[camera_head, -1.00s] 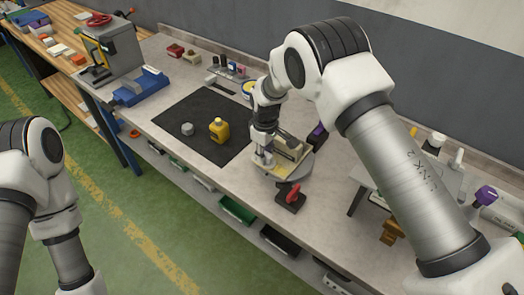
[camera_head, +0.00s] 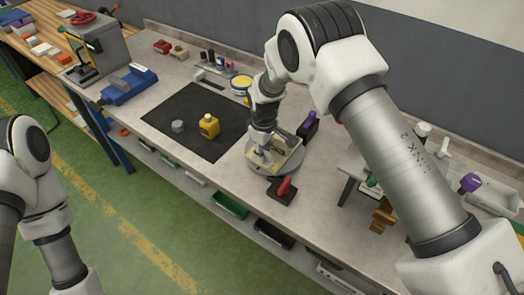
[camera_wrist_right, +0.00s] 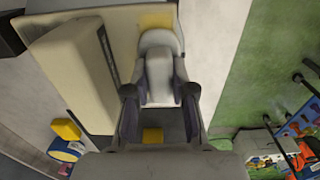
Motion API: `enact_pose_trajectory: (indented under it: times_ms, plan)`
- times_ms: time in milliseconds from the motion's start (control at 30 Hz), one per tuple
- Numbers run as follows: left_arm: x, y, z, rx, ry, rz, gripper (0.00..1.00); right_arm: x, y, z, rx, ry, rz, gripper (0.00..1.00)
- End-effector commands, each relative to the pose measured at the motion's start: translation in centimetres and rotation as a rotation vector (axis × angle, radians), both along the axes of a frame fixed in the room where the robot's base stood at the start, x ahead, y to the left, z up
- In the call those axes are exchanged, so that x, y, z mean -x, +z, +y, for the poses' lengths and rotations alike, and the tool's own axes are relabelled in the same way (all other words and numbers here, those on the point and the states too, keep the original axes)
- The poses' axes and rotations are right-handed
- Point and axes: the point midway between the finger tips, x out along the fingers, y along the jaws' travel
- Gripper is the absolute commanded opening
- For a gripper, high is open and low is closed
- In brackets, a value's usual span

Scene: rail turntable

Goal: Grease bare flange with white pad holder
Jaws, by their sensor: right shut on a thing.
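A cream rail piece (camera_head: 288,154) lies on the round grey turntable (camera_head: 298,167). In the right wrist view its raised part (camera_wrist_right: 75,70) runs along the left, beside a flat flange (camera_wrist_right: 120,20). A yellow patch (camera_wrist_right: 157,20) lies on the flange, just beyond the held thing. My right gripper (camera_head: 261,153) is over the near left side of the rail. In the wrist view it (camera_wrist_right: 158,95) is shut on a whitish, rounded holder (camera_wrist_right: 158,55). The holder's underside is hidden, so I cannot tell whether it touches the flange. My left gripper is out of frame; only my left arm shows.
A yellow bottle (camera_head: 209,126) and a grey nut-like part (camera_head: 178,126) stand on a black mat (camera_head: 180,105). A yellow-topped tin (camera_head: 241,82) is behind. A red-handled clamp (camera_head: 284,188) sits at the turntable's front, a purple-topped item (camera_head: 308,122) behind it.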

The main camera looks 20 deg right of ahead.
Motion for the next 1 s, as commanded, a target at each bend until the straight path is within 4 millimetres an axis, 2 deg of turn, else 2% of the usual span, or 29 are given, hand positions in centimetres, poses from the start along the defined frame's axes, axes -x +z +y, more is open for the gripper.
enact_pose_trajectory:
  times_ms: [233,567,1000]
  plan:
    - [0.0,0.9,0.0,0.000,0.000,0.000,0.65,1.4,0.2,-0.9,0.000,-0.001,0.002,0.00]
    - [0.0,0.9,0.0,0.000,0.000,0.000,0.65,1.6,0.1,-1.1,0.000,-0.001,0.000,0.00]
    - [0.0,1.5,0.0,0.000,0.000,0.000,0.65,3.2,-0.2,-2.3,0.000,0.000,0.001,0.00]
